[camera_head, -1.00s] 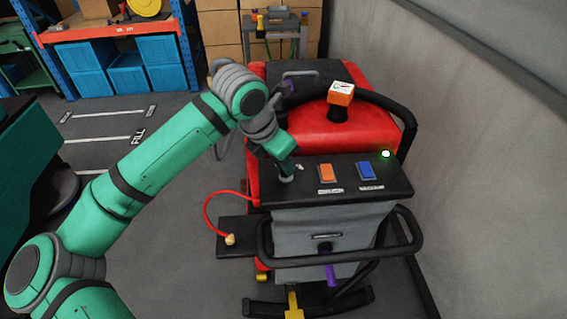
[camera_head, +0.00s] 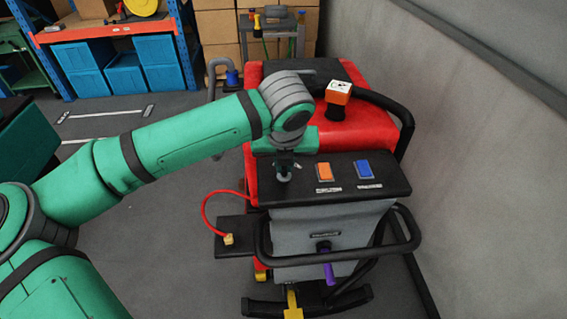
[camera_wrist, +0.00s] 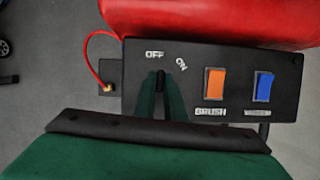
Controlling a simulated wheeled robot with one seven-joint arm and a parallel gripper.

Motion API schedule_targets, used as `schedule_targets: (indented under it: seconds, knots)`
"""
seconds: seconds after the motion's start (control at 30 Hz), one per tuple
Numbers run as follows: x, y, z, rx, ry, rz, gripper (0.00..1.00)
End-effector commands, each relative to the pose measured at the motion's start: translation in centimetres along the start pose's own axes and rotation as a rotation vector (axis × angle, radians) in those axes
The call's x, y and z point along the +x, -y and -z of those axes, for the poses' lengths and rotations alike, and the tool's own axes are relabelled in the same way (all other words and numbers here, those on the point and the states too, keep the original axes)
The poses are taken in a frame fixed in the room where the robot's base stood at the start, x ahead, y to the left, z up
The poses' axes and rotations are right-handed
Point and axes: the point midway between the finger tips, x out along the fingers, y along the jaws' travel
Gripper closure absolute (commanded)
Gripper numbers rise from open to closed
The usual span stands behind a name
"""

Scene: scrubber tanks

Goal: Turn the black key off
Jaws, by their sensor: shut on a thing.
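The black key (camera_wrist: 160,80) is on the left part of the machine's black control panel (camera_wrist: 200,107). In the wrist view my gripper (camera_wrist: 160,90) is shut on it, with a green finger on each side. The key's visible tip points up toward the OFF label (camera_wrist: 154,54), and the ON label (camera_wrist: 181,64) is to its right. In the head view my gripper (camera_head: 284,172) reaches down to the left end of the panel, and the key is mostly hidden there.
An orange BRUSH switch (camera_head: 324,172) and a blue switch (camera_head: 362,169) are right of the key. An orange-topped button (camera_head: 338,97) stands behind on the red machine body (camera_head: 345,135). A black handle bar (camera_head: 400,245) and a red hose (camera_head: 208,208) are near the panel.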

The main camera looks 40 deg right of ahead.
Motion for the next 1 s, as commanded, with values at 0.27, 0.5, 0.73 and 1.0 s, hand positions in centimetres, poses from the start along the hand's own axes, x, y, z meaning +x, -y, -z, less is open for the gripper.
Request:
schedule_targets:
  seconds: [0.27, 0.5, 0.73, 1.0]
  knots:
    - [-0.08, 0.05, -0.11, -0.077, 0.003, -0.033, 1.00]
    - [-0.08, 0.05, -0.12, -0.093, 0.003, -0.039, 1.00]
    - [-0.08, 0.04, -0.13, -0.093, 0.003, -0.038, 1.00]
    - [-0.04, 0.05, -0.07, -0.092, 0.001, -0.038, 0.71]
